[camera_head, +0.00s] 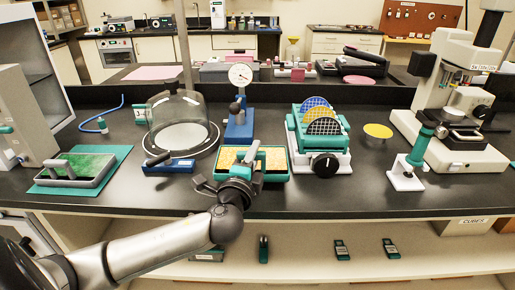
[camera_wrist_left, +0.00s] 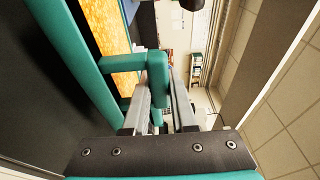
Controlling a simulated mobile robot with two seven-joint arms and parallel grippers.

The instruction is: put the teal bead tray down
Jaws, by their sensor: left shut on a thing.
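The teal bead tray (camera_head: 276,178) is at the front middle of the black bench in the head view, filled with yellow-orange beads. Its teal rim (camera_wrist_left: 78,65) and a handle bar on its side show large in the left wrist view. My left gripper (camera_head: 245,172) reaches in from the front left and is shut on the tray's handle, at the tray's near side. The fingers (camera_wrist_left: 158,95) stand on either side of the handle. Whether the tray's underside touches the bench or hangs just above it, I cannot tell. My right gripper is not in view.
A glass dome on a round base (camera_head: 180,135) stands left of the tray, and a dial gauge stand (camera_head: 240,115) behind it. A disc rack (camera_head: 322,160) is close on the right. A grey tray of green beads (camera_head: 78,168) lies on a teal mat (camera_head: 118,155) far left.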

